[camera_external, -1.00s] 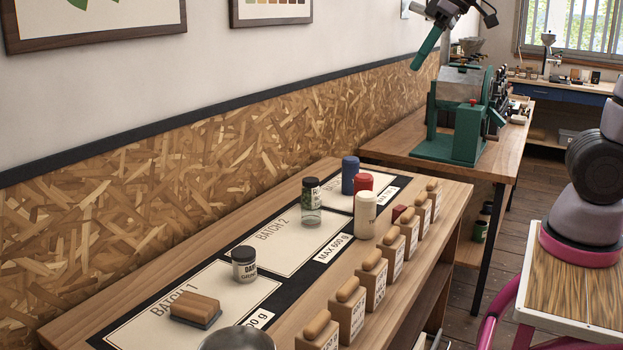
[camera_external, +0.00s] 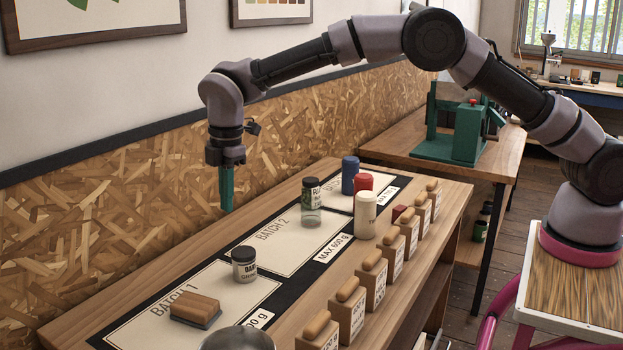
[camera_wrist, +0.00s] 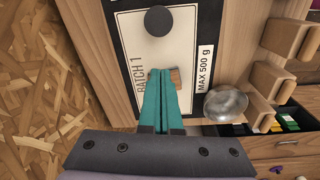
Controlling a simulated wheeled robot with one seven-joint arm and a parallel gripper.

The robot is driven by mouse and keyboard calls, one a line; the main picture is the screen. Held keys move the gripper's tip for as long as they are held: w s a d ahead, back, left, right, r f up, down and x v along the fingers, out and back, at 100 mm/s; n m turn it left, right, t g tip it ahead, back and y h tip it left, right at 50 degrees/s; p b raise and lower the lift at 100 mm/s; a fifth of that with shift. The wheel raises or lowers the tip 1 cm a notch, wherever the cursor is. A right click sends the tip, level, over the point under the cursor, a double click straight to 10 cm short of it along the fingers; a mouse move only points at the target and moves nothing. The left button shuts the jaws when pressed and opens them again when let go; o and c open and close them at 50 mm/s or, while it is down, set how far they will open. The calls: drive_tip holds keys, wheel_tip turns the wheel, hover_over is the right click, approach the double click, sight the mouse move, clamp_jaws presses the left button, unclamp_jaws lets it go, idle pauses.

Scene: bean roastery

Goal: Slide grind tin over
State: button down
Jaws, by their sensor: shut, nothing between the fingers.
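The grind tin (camera_external: 244,264) is a short, clear-sided jar with a dark lid and a white label starting "DA". It stands upright near the far right end of the Batch 1 panel (camera_external: 222,282). In the wrist view its round dark lid (camera_wrist: 158,20) shows at the top, beyond the fingertips. My gripper (camera_external: 227,208) has teal fingers pointing down. They are shut and empty, raised above the wall side of the bench and apart from the tin. In the wrist view the fingers (camera_wrist: 160,73) partly cover a wooden-topped block (camera_wrist: 176,75) on the Batch 1 panel.
The wooden block (camera_external: 195,309) lies left of the tin. A metal bowl (camera_external: 238,340) is at the near edge. A green-labelled jar (camera_external: 311,203), blue (camera_external: 349,175), red (camera_external: 363,186) and cream (camera_external: 365,215) containers stand farther right. Labelled wooden blocks line the front. Batch 2 is mostly clear.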

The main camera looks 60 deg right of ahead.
drive_tip(key=a+f, duration=0.1)
drive_tip(key=f, duration=0.5)
drive_tip(key=a+f+n, duration=0.1)
drive_tip(key=f, duration=0.5)
drive_tip(key=a+f+n, duration=0.1)
drive_tip(key=f, duration=0.5)
drive_tip(key=shift+w+a+f+g+h, duration=0.15)
drive_tip(key=shift+a+f+g+h, duration=0.05)
drive_tip(key=shift+a+g+h, duration=0.1)
drive_tip(key=d, duration=0.2)
drive_tip(key=shift+d+r, duration=0.25)
drive_tip(key=shift+d, duration=0.65)
drive_tip(key=d, duration=2)
drive_tip(key=shift+d, duration=0.2)
